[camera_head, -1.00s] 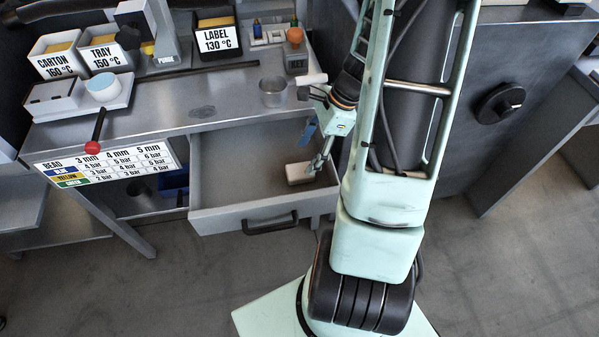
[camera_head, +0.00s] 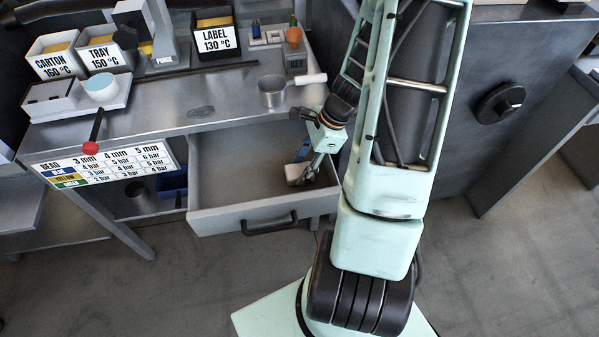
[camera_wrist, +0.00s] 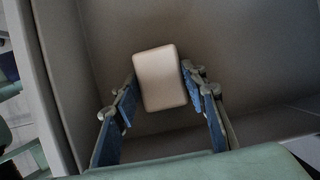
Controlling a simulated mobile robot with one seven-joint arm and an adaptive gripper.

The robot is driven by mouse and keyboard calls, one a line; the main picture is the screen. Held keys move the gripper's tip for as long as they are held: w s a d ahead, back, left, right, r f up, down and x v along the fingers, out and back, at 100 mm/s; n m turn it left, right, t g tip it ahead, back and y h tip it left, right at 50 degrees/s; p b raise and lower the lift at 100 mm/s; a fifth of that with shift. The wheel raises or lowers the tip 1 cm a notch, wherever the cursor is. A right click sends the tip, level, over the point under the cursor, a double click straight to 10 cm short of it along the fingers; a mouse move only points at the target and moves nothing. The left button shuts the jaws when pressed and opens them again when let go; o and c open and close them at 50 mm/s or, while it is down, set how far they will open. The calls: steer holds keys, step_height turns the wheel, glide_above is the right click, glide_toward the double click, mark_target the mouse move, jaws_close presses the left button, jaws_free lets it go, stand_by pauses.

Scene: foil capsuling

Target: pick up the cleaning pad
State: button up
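The cleaning pad (camera_wrist: 160,80) is a small pale beige block with rounded edges. It lies on the floor of the open drawer (camera_head: 235,160), toward its right side. In the head view the pad (camera_head: 294,171) is partly hidden by my gripper (camera_head: 308,174). In the wrist view my gripper (camera_wrist: 160,92) is open, with its blue-padded fingers on either side of the pad's near part. A gap shows between the pad and the finger pads, so it is not gripped. The pad's height relative to the fingertips is hard to tell.
The drawer walls (camera_wrist: 55,70) surround the pad, and the drawer handle (camera_head: 270,225) faces front. The drawer's left part is empty.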

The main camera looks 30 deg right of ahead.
steer(key=c, duration=0.3)
steer(key=shift+r, duration=0.1)
steer(key=shift+r, duration=0.6)
steer(key=s+a+r, duration=0.1)
steer(key=s+r, duration=0.3)
steer(key=s+a+r+p, duration=0.1)
steer(key=s+r, duration=0.2)
steer(key=s, duration=0.2)
steer(key=s+a+r+p, duration=0.1)
steer(key=s+r, duration=0.3)
steer(key=shift+s+a+r, duration=0.3)
steer(key=shift+a, duration=0.05)
